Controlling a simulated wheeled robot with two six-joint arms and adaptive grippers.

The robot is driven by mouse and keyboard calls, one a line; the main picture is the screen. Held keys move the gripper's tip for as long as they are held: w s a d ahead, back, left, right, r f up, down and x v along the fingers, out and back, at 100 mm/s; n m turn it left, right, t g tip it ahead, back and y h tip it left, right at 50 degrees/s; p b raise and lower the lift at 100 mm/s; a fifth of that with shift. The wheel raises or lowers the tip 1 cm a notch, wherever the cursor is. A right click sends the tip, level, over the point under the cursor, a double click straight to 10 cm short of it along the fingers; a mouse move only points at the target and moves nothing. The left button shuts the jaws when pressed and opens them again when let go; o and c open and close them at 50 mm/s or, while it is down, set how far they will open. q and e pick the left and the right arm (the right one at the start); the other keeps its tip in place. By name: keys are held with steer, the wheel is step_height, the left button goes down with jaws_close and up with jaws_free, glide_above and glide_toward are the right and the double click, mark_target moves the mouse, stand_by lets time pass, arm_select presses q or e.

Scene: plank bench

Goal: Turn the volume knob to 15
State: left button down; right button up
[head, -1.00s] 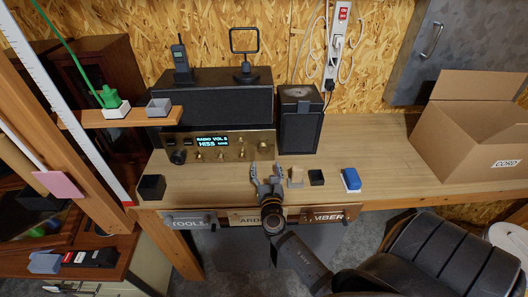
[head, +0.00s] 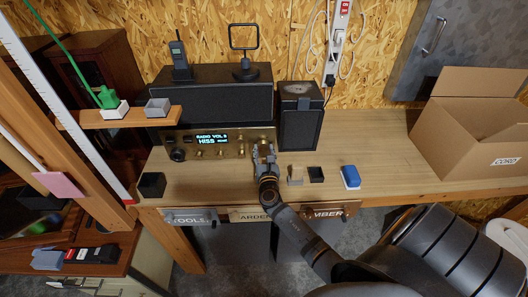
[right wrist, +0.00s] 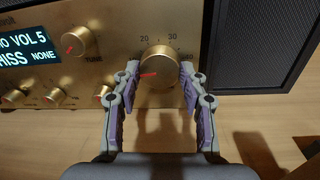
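The radio (head: 240,150) has a brass front and a lit display (head: 211,139) that reads VOL 5 and HISS NONE in the right wrist view (right wrist: 22,46). The volume knob (right wrist: 159,68) is a large brass knob with a scale marked 20 and 30 above it. Its red pointer faces left and slightly down. My right gripper (head: 263,146) is at the radio's right end. In the right wrist view its fingers (right wrist: 160,72) stand on either side of the knob, very close to it; firm contact does not show. My left gripper is not in view.
A smaller brass knob (right wrist: 77,41) and a row of small knobs lie left of the volume knob. A dark speaker (head: 301,118) stands just right of the radio. Small blocks and a blue item (head: 350,177) lie on the bench, with a cardboard box (head: 460,135) farther right.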

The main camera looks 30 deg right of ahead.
steer(key=shift+c, duration=1.4)
steer(key=m+b, duration=0.1)
steer(key=b, duration=0.1)
steer(key=m+b, duration=0.2)
steer(key=shift+f, duration=0.3)
steer(key=m+b, duration=0.3)
steer(key=shift+m+h, duration=0.3)
steer(key=shift+m, duration=0.1)
arm_select(q)
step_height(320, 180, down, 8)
steer(key=b, duration=0.1)
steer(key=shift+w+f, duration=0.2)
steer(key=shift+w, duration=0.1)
arm_select(e)
steer(key=shift+r+m, duration=0.2)
steer(key=shift+m, duration=0.5)
steer(key=o, duration=1.2)
steer(key=shift+c, duration=0.2)
steer(key=shift+a, duration=0.1)
